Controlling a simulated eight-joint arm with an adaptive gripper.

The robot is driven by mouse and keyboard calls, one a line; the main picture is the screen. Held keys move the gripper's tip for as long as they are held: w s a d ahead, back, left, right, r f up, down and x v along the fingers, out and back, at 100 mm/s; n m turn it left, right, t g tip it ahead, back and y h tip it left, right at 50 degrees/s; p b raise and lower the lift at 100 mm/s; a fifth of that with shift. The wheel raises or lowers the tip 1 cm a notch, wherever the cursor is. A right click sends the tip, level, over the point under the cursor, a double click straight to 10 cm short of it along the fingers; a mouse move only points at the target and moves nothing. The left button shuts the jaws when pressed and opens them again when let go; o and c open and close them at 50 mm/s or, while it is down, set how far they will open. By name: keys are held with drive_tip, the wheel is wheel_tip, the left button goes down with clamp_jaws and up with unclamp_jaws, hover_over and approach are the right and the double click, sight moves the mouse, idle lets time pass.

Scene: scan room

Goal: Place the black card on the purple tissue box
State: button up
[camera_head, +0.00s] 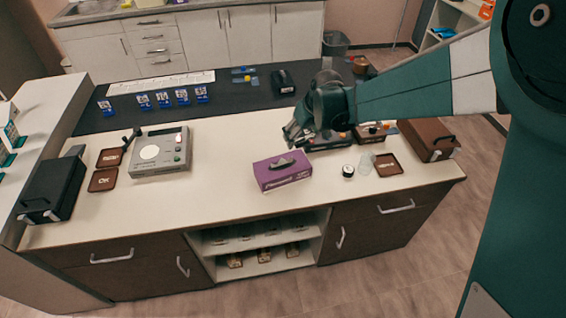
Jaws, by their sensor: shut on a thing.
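The purple tissue box (282,172) lies on the white counter near the middle, with a dark slot-like patch on its top. My gripper (296,136) is above and just behind the box, pointing down and to the left. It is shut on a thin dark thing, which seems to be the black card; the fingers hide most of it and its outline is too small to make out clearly. The gripper looks apart from the box.
A grey device (160,152) and brown trays (104,180) are at left. A small black-and-white round thing (348,171), a clear cup (366,163) and a brown tray (389,165) are right of the box. Dark items lie behind them. The counter's front middle is clear.

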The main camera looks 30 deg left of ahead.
wheel_tip(320, 180, up, 2)
drive_tip(key=r+n+p, duration=0.1)
drive_tip(key=n, duration=0.1)
hover_over(280, 162)
drive_tip(key=d, duration=0.2)
drive_tip(key=shift+s+a+f, duration=0.2)
drive_tip(key=shift+s+f, duration=0.05)
drive_tip(key=shift+s, duration=0.15)
drive_tip(key=shift+f, duration=3.15)
drive_tip(key=shift+f+g+b, duration=0.3)
drive_tip(key=shift+f, duration=1.55)
drive_tip(key=shift+f, duration=0.2)
drive_tip(key=o, duration=1)
drive_tip(key=shift+c, duration=0.2)
